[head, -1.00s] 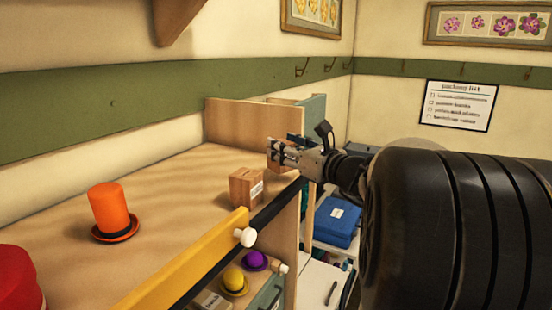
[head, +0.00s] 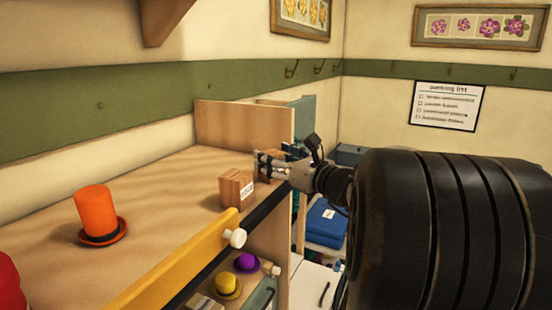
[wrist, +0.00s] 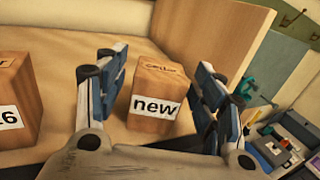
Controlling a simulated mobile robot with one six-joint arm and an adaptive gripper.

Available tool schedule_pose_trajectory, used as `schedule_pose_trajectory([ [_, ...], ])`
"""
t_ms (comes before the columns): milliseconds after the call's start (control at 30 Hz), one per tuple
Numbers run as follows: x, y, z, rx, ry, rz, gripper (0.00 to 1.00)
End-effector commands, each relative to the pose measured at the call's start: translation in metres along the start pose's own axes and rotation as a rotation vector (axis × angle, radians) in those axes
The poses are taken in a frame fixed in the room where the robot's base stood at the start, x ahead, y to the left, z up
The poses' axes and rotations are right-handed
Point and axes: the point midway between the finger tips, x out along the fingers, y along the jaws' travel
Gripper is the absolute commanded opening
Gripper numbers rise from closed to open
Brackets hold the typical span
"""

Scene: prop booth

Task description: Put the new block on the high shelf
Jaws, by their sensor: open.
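The new block (wrist: 155,100) is a wooden block with a white "new" label. It stands upright on the wooden top (head: 165,170). In the wrist view my open gripper (wrist: 161,65) has one finger on each side of it, with a narrow gap at the left finger; contact at the right finger is unclear. In the head view my gripper (head: 268,165) is at the far right end of the top and mostly hides that block. A second labelled block (head: 237,188) stands just left of it; it also shows at the wrist view's left edge (wrist: 15,100).
An upright wooden panel (head: 243,130) stands behind the blocks. An orange hat (head: 96,212) and a red object (head: 10,285) are farther left on the top. A yellow rail (head: 175,262) with a white knob (head: 235,238) runs along the front. Small hats sit below.

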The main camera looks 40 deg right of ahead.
Motion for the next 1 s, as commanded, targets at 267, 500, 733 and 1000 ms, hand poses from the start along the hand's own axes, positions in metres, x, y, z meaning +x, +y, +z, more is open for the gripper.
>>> schedule_pose_trajectory([
  [267,0.0,0.0,0.004,0.0,0.0,0.0,0.63],
  [500,-0.04,-0.002,0.003,-0.002,-0.001,-0.006,0.63],
  [733,-0.089,-0.002,0.003,-0.001,0.0,-0.006,0.63],
  [1000,-0.118,0.0,0.003,-0.001,0.0,0.0,0.63],
])
